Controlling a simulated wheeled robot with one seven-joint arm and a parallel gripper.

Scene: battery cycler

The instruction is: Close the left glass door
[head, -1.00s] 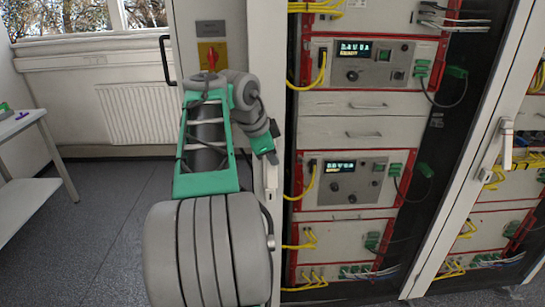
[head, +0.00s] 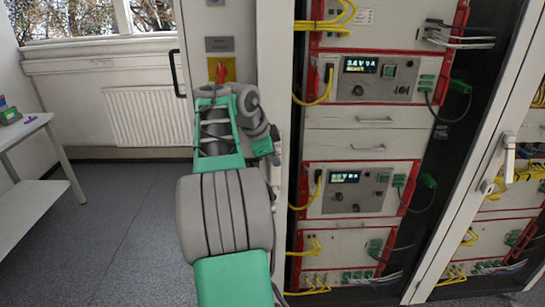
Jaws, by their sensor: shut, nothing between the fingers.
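The cabinet's left bay is uncovered, its instruments in plain sight with no glass seen across them. A tall narrow white frame (head: 283,60) stands along the bay's left side. It looks like the left glass door swung open and seen nearly edge-on, but I cannot be sure. Its lower part is partly hidden by my arm. My gripper (head: 276,158) is small and dark at the end of my arm, beside this white frame. It is shut and empty. I cannot tell whether it touches the frame.
Red-edged instrument racks (head: 365,80) with yellow cables fill the bay. A slanted white frame with a white handle (head: 506,155) stands at the right. A panel with a red switch (head: 221,72) and a black handle (head: 177,73) is left. A table (head: 35,125) stands far left; floor between is clear.

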